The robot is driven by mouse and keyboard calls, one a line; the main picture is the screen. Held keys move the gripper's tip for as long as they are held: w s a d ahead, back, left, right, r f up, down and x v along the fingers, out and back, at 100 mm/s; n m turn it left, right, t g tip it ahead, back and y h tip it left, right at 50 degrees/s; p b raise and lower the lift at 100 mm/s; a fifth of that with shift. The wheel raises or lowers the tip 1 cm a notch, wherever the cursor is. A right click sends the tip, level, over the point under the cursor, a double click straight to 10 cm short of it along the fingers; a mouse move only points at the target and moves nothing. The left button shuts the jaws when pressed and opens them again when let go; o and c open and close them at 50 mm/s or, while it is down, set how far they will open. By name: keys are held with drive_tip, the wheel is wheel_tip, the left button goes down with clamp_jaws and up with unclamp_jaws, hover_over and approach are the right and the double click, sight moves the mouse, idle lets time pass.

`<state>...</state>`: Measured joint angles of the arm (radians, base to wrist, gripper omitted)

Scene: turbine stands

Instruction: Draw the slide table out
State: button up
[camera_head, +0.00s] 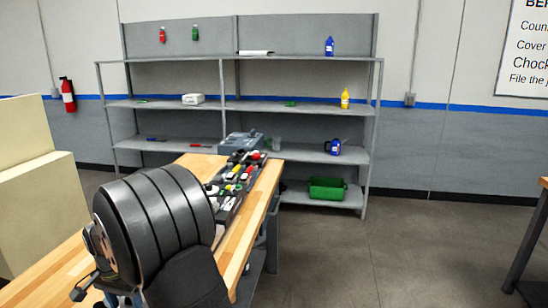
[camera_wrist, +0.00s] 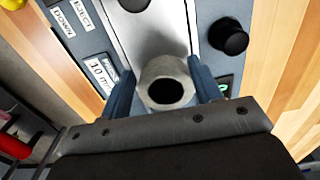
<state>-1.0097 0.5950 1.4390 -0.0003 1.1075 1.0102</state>
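A pale metal slide surface (camera_wrist: 150,38) runs between blue-grey panels in the wrist view. A round grey metal piece with a dark hole, like a handle or knob (camera_wrist: 166,84), stands at its near end. My gripper (camera_wrist: 161,68) has its two blue fingers apart, one on each side of this piece. A narrow gap shows at the left finger; the right finger is very close to the piece, and contact cannot be told. How far the slide is out cannot be told. My gripper cannot be made out in the head view.
A black knob (camera_wrist: 230,38) is right of the slide, with a green light (camera_wrist: 224,86) below it. Labels (camera_wrist: 82,20) are at left. In the head view, a wooden bench (camera_head: 262,205) carries many small items and a blue-grey box (camera_head: 240,143). Shelves (camera_head: 240,103) stand behind.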

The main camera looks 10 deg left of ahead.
drive_tip(key=shift+r, duration=0.15)
drive_tip(key=shift+c, duration=1.3)
drive_tip(key=shift+r, duration=0.1)
drive_tip(key=s+r+n, duration=0.4)
drive_tip(key=r, duration=0.5)
drive_tip(key=s+r+n, duration=0.4)
drive_tip(key=r+n, duration=0.1)
drive_tip(key=r, duration=0.3)
wheel_tip(320, 180, down, 17)
drive_tip(key=shift+w, duration=0.15)
